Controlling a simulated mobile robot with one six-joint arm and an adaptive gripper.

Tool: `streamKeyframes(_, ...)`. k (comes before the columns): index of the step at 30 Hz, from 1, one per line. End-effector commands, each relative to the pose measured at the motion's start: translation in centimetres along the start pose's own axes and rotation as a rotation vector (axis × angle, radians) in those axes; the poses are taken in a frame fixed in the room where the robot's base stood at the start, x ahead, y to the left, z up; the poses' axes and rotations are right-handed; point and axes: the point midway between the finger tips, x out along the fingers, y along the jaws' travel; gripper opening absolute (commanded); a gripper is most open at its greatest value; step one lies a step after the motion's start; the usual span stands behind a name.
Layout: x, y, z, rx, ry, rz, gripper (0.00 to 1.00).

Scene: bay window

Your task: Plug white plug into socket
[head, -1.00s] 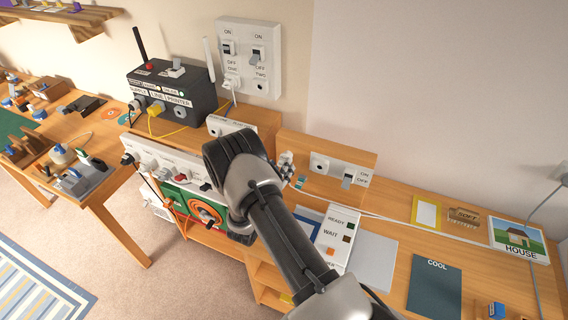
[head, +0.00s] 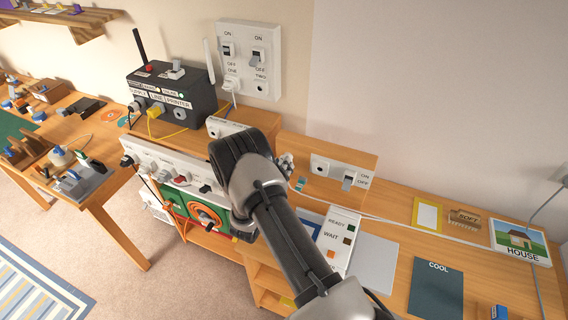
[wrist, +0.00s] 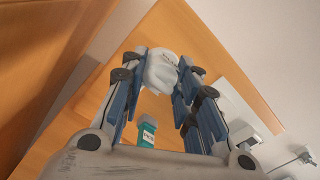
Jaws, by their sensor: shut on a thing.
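My gripper (wrist: 160,85) is shut on a white plug (wrist: 162,72), held between the fingertips in the wrist view. In the head view my gripper (head: 286,164) points toward the wooden back board, and my own arm mostly hides the plug. A white socket plate (head: 340,173) with a round hole and an ON/OFF switch is on that board, just right of my gripper. In the wrist view a white plate (wrist: 232,104) shows right of the fingers. The plug is apart from the socket hole (head: 320,169).
A small teal labelled item (wrist: 147,132) shows between and beyond my fingers. A white cable crosses the desk. A READY/WAIT light box (head: 338,240) and grey sheet (head: 373,262) lie in front. A dark router box (head: 172,95) and wall switch plate (head: 249,60) are left.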

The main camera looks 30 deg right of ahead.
Motion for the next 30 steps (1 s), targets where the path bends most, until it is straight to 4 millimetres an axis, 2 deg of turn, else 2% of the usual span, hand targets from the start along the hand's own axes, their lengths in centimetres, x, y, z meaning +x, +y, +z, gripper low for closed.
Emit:
streamKeyframes(8,-0.01,0.0,-0.02,0.0,0.0,0.0,0.0)
streamKeyframes(30,-0.87,0.03,0.01,-0.001,0.0,0.001,0.0)
